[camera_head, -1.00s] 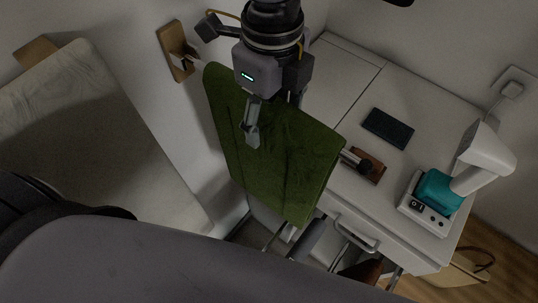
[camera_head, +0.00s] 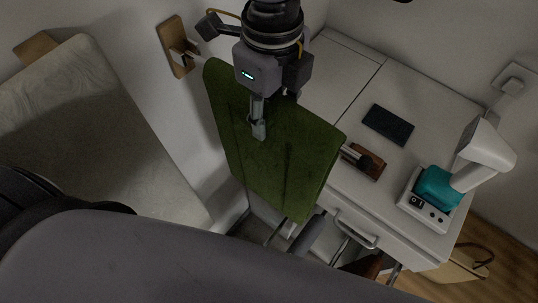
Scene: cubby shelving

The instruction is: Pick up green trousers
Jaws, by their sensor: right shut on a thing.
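The green trousers (camera_head: 275,165) are a folded dark green piece of cloth in the middle of the head view. They hang at a tilt between the wall and the white desk. My right gripper (camera_head: 259,130) comes down from the top of the view over the trousers and is shut on them near their upper part. One finger shows in front of the cloth; the other is hidden. My left gripper is not in view.
A white desk (camera_head: 345,75) stands to the right with a dark tablet-like slab (camera_head: 388,125), a brown wooden block (camera_head: 365,162) and a white lamp (camera_head: 486,150). A wooden wall hook (camera_head: 174,45) is at upper left. A mattress (camera_head: 80,120) lies at left.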

